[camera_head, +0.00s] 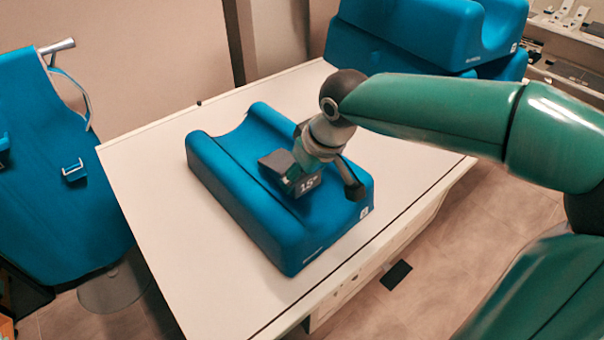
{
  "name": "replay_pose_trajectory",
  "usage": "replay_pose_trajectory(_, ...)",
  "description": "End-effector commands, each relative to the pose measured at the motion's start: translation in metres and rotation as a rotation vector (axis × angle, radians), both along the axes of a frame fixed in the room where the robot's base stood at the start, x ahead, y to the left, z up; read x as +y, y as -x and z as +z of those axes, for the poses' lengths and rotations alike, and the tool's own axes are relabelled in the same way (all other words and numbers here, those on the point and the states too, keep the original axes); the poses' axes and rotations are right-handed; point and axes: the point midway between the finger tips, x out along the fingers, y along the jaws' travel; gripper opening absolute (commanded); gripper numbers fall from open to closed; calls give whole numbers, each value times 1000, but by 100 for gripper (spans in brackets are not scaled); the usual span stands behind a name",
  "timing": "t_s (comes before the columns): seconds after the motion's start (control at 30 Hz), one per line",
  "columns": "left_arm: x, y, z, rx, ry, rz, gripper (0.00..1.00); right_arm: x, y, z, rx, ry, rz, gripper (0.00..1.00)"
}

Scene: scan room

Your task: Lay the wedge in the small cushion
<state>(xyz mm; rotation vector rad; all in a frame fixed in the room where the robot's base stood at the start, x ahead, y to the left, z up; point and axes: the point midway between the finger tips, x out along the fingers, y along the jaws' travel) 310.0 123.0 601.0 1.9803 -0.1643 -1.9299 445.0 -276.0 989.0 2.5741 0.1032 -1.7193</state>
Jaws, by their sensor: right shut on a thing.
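The small cushion (225,182) is a blue block with a rounded hollow along its middle, lying on the white table. The wedge (310,186) is dark grey with a white "15°" mark. My right gripper (322,180) comes in from the right and is shut on the wedge. It holds the wedge over the hollow, between the raised sides, towards the cushion's right end. The gripper hides part of the wedge and of the hollow. I cannot tell whether the wedge touches the cushion. My left gripper is not in view.
The white table top (160,160) is clear left of the cushion. Larger blue cushions (405,35) are stacked behind at the upper right. A blue chair-like item (60,170) with straps stands at the left. Shelves (570,45) with small items are at the far right.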

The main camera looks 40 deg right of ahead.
Motion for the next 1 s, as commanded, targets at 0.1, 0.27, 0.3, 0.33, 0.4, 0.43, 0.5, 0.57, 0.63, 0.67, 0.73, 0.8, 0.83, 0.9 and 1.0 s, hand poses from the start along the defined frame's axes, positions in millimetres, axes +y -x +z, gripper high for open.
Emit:
replay_pose_trajectory(0.1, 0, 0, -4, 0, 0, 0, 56, 0, 0, -4, 0, 0, 0, 33)
replay_pose_trajectory(0.27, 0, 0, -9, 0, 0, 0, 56, 0, 0, -9, 0, 0, -1, 33)
replay_pose_trajectory(0.3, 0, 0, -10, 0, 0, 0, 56, 0, 0, -10, 0, 0, -1, 33)
replay_pose_trajectory(0.33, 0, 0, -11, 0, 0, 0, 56, 0, 0, -11, 0, 0, -1, 33)
replay_pose_trajectory(0.4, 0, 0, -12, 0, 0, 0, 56, 0, 0, -13, 0, 0, -1, 33)
replay_pose_trajectory(0.43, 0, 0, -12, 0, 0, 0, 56, 0, 0, -13, 0, 0, -1, 33)
replay_pose_trajectory(0.5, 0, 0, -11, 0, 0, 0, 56, 0, 0, -12, 0, 0, -1, 33)
replay_pose_trajectory(0.57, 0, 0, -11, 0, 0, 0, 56, 0, 0, -12, 0, 0, -1, 74)
replay_pose_trajectory(0.63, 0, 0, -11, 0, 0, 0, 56, -1, 0, -12, 0, 0, -1, 86)
replay_pose_trajectory(0.67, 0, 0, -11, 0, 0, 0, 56, -1, 0, -12, 0, 0, -1, 91)
replay_pose_trajectory(0.73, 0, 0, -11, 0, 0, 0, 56, -1, 0, -12, 0, 0, -1, 93)
replay_pose_trajectory(0.8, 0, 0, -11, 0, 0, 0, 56, -1, 0, -12, 0, 0, -1, 93)
replay_pose_trajectory(0.83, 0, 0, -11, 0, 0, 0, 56, -1, 1, -12, 0, -1, -2, 93)
replay_pose_trajectory(0.9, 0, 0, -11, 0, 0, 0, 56, -1, 1, -12, 0, -1, -2, 93)
replay_pose_trajectory(1.0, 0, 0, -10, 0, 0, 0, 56, -1, 1, -11, 0, 0, -2, 93)
